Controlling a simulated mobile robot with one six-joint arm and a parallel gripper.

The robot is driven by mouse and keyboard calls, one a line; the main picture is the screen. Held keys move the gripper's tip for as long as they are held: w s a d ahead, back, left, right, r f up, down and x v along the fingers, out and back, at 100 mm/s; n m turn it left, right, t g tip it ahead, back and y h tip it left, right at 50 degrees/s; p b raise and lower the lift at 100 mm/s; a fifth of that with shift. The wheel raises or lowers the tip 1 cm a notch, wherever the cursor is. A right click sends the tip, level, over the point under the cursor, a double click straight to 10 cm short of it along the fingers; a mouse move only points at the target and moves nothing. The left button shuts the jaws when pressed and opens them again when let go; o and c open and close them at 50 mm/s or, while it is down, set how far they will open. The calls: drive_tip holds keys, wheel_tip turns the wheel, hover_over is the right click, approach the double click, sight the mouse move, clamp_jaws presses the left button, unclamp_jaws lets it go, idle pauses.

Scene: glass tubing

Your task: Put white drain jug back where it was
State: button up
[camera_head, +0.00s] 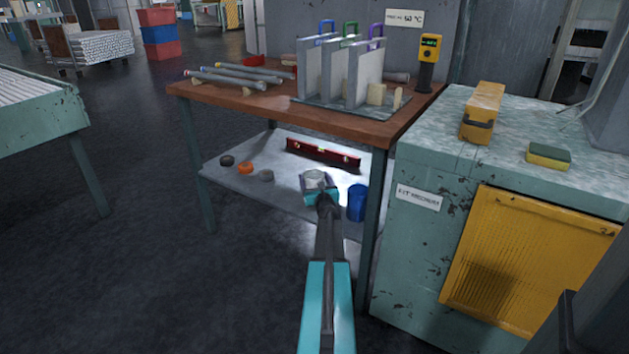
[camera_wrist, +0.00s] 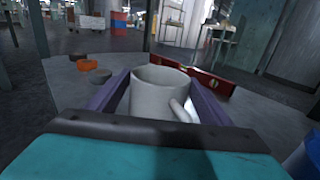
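The white drain jug (camera_head: 315,180) is upright at the lower shelf of the wooden-topped table. In the wrist view the jug (camera_wrist: 158,92) stands between the two fingers of my gripper (camera_wrist: 160,88), with its handle toward the lower right. The fingers lie close along both sides of the jug and appear to press on it. In the head view my gripper (camera_head: 318,190) reaches in under the tabletop. The jug's base is hidden, so I cannot tell whether it touches the shelf.
The grey lower shelf (camera_head: 222,171) holds a red spirit level (camera_head: 323,152) behind the jug, a blue cup (camera_head: 357,203) to its right and an orange roll (camera_head: 246,168) to its left. The wooden tabletop (camera_head: 262,104) is overhead. A green cabinet (camera_head: 405,265) stands right.

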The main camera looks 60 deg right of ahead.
drive_tip(key=shift+o, duration=0.3)
drive_tip(key=shift+r, duration=0.2)
drive_tip(key=p+v, duration=0.1)
drive_tip(key=v, duration=1.1)
idle(0.4)
idle(0.6)
